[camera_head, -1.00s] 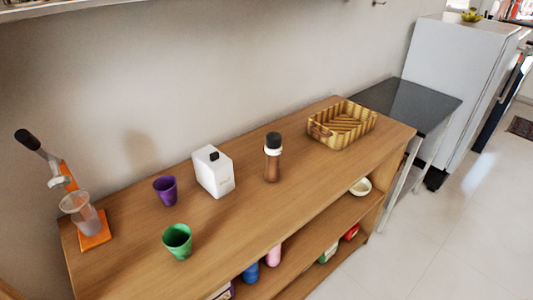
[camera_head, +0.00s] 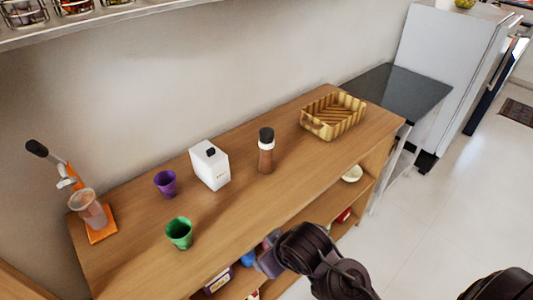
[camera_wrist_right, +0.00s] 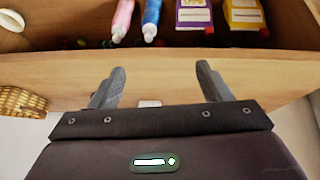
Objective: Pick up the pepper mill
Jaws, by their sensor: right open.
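The pepper mill (camera_head: 266,152) stands upright on the wooden counter, with a brown body, a pale band and a black top. It is between the white box-shaped container (camera_head: 210,165) and the wicker basket (camera_head: 334,116). My right gripper (camera_head: 262,258) is in front of the counter, lower in the picture and apart from the mill. In the right wrist view my right gripper (camera_wrist_right: 158,86) has its two fingers spread with nothing between them, facing the shelf unit's edge. The mill cannot be made out in the wrist view. My left gripper is not in view.
A purple cup (camera_head: 165,184), a green cup (camera_head: 179,233) and an orange juicer (camera_head: 100,225) stand left on the counter. Pink (camera_wrist_right: 122,20) and blue (camera_wrist_right: 151,20) bottles and boxes (camera_wrist_right: 243,14) stand on the shelf below. Counter space in front of the mill is clear.

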